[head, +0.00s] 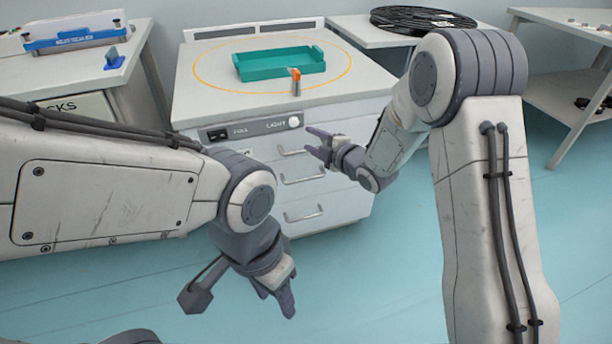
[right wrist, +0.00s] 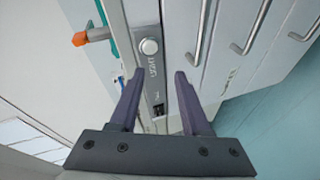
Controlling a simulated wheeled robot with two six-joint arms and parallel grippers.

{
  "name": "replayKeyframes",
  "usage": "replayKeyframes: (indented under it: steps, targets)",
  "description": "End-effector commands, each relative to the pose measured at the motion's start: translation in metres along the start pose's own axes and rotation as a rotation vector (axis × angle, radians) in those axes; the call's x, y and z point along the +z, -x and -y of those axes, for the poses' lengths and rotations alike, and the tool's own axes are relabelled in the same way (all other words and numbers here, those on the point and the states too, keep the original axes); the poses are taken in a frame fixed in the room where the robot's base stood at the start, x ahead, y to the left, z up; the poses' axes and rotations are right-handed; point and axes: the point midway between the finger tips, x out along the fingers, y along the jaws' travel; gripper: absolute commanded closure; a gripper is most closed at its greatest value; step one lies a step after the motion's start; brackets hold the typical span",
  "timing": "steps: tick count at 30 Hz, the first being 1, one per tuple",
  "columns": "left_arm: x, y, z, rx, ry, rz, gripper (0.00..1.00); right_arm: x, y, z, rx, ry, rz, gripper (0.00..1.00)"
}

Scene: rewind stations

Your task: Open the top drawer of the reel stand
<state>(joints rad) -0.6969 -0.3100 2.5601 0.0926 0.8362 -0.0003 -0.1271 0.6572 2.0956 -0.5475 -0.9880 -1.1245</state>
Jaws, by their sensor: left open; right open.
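The white drawer cabinet (head: 212,96), which I take as the reel stand, stands in the middle of the head view. Its front has three drawers with bar handles, all looking shut. The top drawer handle (head: 291,153) lies just below the grey panel strip (head: 250,129); in the right wrist view this handle (right wrist: 204,30) is right of the fingers. My right gripper (head: 311,141) is open and empty in front of the cabinet, near the top handle. In the right wrist view its fingers (right wrist: 158,76) are over the panel strip. My left gripper (head: 277,299) is open and empty, low over the floor.
A teal tray (head: 280,74) and an orange-tipped object (head: 296,82) are on the cabinet top. A white knob (head: 294,122) sits on the panel. A black reel (head: 423,20) lies on the right table. A bench (head: 60,82) stands left. Floor before the drawers is clear.

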Motion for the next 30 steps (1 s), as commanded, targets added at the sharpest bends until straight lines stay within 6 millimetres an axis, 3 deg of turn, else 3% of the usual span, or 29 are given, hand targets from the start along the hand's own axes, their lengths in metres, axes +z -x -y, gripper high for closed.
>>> replayKeyframes:
  steps: [1,6,10,17,30]
  targets:
    - [0.002,-0.039,0.003,0.000,0.000,0.000,0.50,0.022,-0.012,0.040,0.053,0.050,-0.028,0.53]
    - [0.004,-0.085,0.006,0.000,0.000,0.000,0.50,0.053,-0.017,0.083,0.244,0.208,-0.112,0.53]
    - [0.005,-0.103,0.007,0.000,0.000,0.000,0.50,0.066,-0.013,0.100,0.349,0.279,-0.144,0.53]
    - [0.006,-0.112,0.008,0.000,0.000,0.000,0.50,0.069,-0.013,0.103,0.415,0.321,-0.161,0.53]
    - [0.007,-0.134,0.010,0.000,0.000,0.000,0.50,0.052,-0.082,0.075,0.416,0.319,-0.161,0.53]
